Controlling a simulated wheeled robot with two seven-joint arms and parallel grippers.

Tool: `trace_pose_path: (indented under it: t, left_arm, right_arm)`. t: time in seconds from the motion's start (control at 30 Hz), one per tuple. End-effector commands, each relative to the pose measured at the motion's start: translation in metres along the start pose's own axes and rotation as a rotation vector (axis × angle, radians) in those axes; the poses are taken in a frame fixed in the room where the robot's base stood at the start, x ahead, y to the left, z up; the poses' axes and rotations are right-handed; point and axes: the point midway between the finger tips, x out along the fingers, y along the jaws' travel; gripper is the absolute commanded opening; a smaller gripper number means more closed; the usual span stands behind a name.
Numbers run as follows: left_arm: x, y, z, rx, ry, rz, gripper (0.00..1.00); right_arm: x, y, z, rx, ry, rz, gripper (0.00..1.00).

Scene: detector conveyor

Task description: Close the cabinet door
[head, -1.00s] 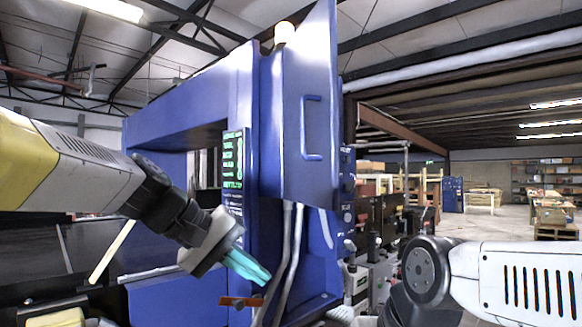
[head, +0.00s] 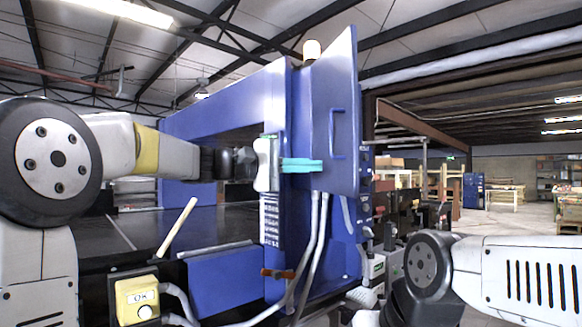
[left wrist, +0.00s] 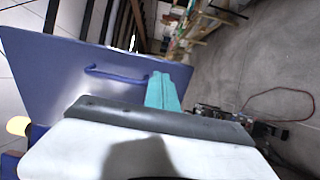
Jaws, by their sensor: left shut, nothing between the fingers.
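The blue cabinet door (head: 340,120) stands open on the blue machine frame, with a blue bar handle (head: 338,135) on the face I see. In the left wrist view the door (left wrist: 60,85) fills the left side and its handle (left wrist: 115,75) lies just left of the fingers. My left gripper (head: 302,165), with teal fingers, is shut and empty. It points right, in front of the lower part of the door, left of the handle in the head view. I cannot tell whether the fingertips touch the door. My right forearm shows at the lower right, but its gripper is not in view.
The blue machine frame (head: 225,95) and dark conveyor (head: 150,228) lie to the left. A yellow button box (head: 137,298) sits at the lower left. Grey cables (head: 315,240) hang below the door. Open floor (head: 500,222) lies to the right.

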Motion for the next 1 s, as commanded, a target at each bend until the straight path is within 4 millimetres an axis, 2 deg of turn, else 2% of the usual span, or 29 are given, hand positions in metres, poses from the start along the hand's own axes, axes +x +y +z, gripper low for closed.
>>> trace_pose_path:
  t: [0.03, 0.2, 0.4, 1.0]
  left_arm:
    - [0.013, 0.0, 0.002, -0.001, -0.005, 0.0, 0.0]
    - [0.046, -0.001, 0.001, 0.0, -0.003, -0.001, 0.0]
    - [0.069, -0.001, 0.0, 0.001, -0.001, -0.002, 0.0]
    - [0.079, -0.001, 0.001, 0.0, 0.01, -0.002, 0.0]
  right_arm:
    - [0.0, 0.0, 0.0, 0.0, 0.0, 0.0, 0.54]
    - [0.0, 0.0, 0.0, 0.0, 0.0, 0.0, 0.54]
    - [0.0, 0.0, 0.0, 0.0, 0.0, 0.0, 0.54]
    - [0.0, 0.0, 0.0, 0.0, 0.0, 0.0, 0.54]
